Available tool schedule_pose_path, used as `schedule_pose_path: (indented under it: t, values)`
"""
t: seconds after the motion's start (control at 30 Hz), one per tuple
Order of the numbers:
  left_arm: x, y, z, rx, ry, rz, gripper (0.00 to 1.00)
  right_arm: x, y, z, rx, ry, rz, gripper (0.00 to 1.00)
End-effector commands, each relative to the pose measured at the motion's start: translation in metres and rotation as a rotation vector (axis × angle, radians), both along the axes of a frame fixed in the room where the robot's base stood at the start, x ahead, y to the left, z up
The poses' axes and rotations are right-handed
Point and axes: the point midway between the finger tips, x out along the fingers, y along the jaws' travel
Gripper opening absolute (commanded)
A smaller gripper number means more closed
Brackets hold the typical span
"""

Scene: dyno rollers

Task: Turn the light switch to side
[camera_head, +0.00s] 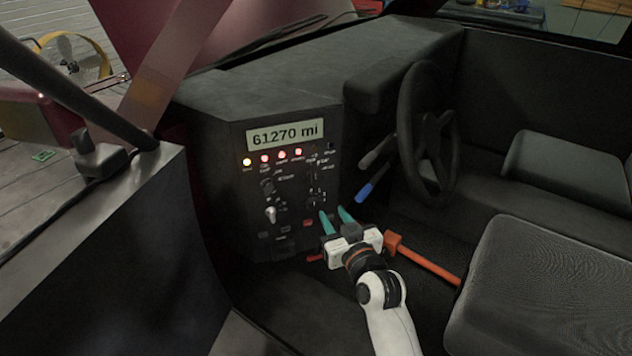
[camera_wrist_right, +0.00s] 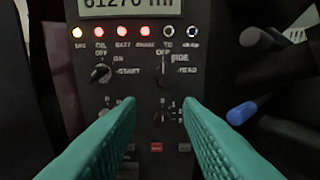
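The light switch (camera_wrist_right: 163,72) is a dark knob in the upper right of the control panel, with OFF, SIDE and HEAD labels around it in the wrist view. Its pointer looks vertical, toward OFF. It is small and dark in the head view (camera_head: 314,172). My right gripper (camera_head: 333,212) has teal fingers, spread apart and empty, in front of the panel's lower right. In the wrist view the fingertips (camera_wrist_right: 158,102) stand on either side of a lower numbered knob (camera_wrist_right: 162,116), below the light switch. I cannot tell whether they touch the panel. My left gripper is out of view.
An ignition-type switch (camera_wrist_right: 101,73) sits left of the light switch, under a row of lit lamps and the mileage display (camera_head: 285,134). The blue-tipped lever (camera_head: 365,191), orange-red lever (camera_head: 420,258) and steering wheel (camera_head: 427,135) are to the right.

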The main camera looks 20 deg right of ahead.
Motion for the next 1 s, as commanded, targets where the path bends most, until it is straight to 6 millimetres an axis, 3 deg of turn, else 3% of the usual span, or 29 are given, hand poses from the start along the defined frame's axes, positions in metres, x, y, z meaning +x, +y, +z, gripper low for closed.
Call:
schedule_pose_path:
  t: [0.27, 0.7, 1.0]
  values:
    - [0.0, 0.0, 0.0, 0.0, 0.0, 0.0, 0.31, 0.028, -0.002, 0.009, 0.007, -0.045, -0.017, 0.33]
    - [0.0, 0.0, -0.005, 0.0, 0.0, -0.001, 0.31, 0.11, 0.003, 0.009, 0.007, -0.043, -0.016, 0.33]
    - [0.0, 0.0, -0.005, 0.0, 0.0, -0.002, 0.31, 0.126, 0.004, 0.008, 0.007, -0.041, -0.016, 0.33]
